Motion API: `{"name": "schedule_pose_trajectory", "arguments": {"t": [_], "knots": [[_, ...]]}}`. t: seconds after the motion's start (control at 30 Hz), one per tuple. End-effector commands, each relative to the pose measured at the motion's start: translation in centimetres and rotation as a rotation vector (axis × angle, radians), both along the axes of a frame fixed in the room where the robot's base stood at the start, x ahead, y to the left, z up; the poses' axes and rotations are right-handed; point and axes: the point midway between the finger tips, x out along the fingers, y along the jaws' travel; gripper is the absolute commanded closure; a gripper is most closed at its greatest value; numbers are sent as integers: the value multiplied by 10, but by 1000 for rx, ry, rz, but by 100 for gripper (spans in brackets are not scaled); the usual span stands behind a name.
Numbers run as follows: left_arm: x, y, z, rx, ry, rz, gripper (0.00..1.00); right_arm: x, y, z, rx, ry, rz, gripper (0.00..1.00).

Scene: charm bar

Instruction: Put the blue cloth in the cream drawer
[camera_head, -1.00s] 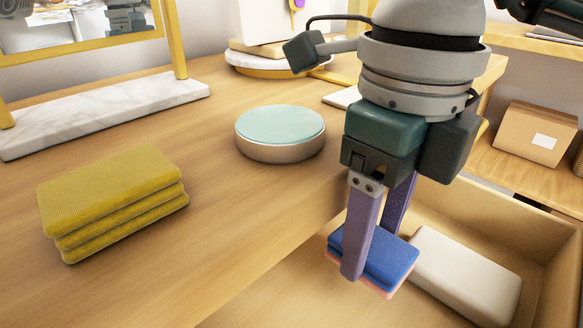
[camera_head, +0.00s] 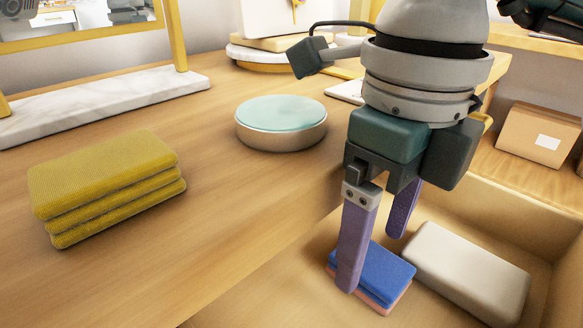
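The blue cloth (camera_head: 388,272), folded with a pinkish-red layer under it, lies in the open wood-toned drawer (camera_head: 490,208). My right gripper (camera_head: 371,260) reaches down over it from above. Its purple fingers are spread apart, with one in front of the cloth's left side and the other behind it. The gripper is open, and the near finger hides part of the cloth.
A cream folded block (camera_head: 468,270) lies in the drawer just right of the cloth. On the wooden top are stacked yellow cloths (camera_head: 105,185), a round teal-topped tin (camera_head: 281,122) and a marble-based mirror stand (camera_head: 100,110). A cardboard box (camera_head: 537,134) sits at right.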

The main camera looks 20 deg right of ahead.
Motion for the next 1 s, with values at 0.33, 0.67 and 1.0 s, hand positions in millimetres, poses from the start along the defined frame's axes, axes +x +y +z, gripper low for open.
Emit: {"name": "schedule_pose_trajectory", "arguments": {"t": [0.33, 0.67, 1.0], "knots": [[0, 2, 4, 8, 0, -6, 50, 0, 0, 4, 0, 0, 0, 9], [0, 2, 29, 8, -1, -5, 50, 1, 0, 66, 0, -6, 2, 9], [0, 1, 42, 3, 0, -2, 50, -1, 0, 126, 0, -2, 1, 9]]}}
